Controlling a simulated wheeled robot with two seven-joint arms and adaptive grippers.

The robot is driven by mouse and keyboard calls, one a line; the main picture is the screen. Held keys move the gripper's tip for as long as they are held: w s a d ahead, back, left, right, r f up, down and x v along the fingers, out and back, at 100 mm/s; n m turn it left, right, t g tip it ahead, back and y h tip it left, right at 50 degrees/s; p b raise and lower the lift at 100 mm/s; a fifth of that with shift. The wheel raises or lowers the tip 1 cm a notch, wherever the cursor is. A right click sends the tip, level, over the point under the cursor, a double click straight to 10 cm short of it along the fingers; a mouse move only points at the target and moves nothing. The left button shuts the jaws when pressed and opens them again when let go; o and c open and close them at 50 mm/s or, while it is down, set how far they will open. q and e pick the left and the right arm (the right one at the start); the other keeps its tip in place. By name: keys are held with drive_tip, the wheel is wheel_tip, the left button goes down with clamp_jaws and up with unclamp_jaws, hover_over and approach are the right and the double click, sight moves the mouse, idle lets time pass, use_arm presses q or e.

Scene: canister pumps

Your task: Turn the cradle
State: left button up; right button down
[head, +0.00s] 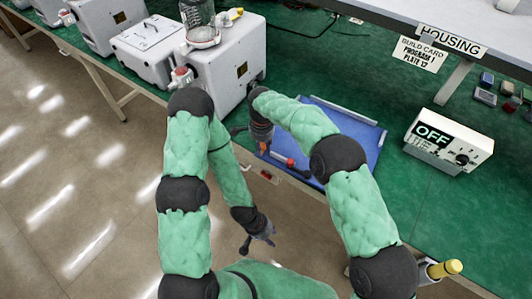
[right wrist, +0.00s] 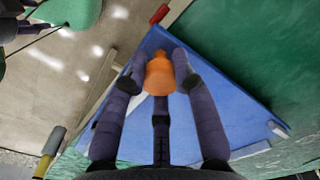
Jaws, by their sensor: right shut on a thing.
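The task's cradle seems to be the blue plate (head: 358,138) with pale rails at its edges, at the near edge of the green bench; it fills much of the right wrist view (right wrist: 200,60). My right gripper (head: 263,146) is over the plate's near left part. In the right wrist view its fingers (right wrist: 158,68) close around an orange knob-like piece (right wrist: 158,78); what lies under it is hidden. My left gripper (head: 258,243) hangs over the floor in front of the bench, apart from the plate, its fingers spread and empty.
A white box reading OFF (head: 447,142) stands right of the plate. A grey pump housing (head: 228,68) with a glass jar stands behind left, beside other grey housings. A shelf (head: 440,25) with labels overhangs the back.

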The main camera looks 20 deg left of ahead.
drive_tip(key=shift+w+a+m, duration=0.2)
drive_tip(key=shift+w, duration=0.3)
drive_tip(key=shift+w+a+m, duration=0.15)
drive_tip(key=shift+w+m, duration=0.05)
drive_tip(key=shift+w, duration=0.25)
drive_tip(key=shift+w+r, duration=0.1)
drive_tip(key=shift+w, duration=0.05)
drive_tip(key=shift+w+r, duration=0.15)
drive_tip(key=c, duration=1.1)
unclamp_jaws()
drive_tip(key=shift+c, duration=0.2)
drive_tip(key=shift+o, duration=0.7)
drive_tip(key=shift+w, duration=0.2)
drive_tip(key=shift+s, duration=0.1)
drive_tip(key=shift+s+a+f, duration=0.15)
drive_tip(key=shift+f, duration=0.05)
drive_tip(key=shift+r, duration=0.2)
wheel_tip(320, 180, up, 12)
drive_tip(key=shift+f, duration=0.2)
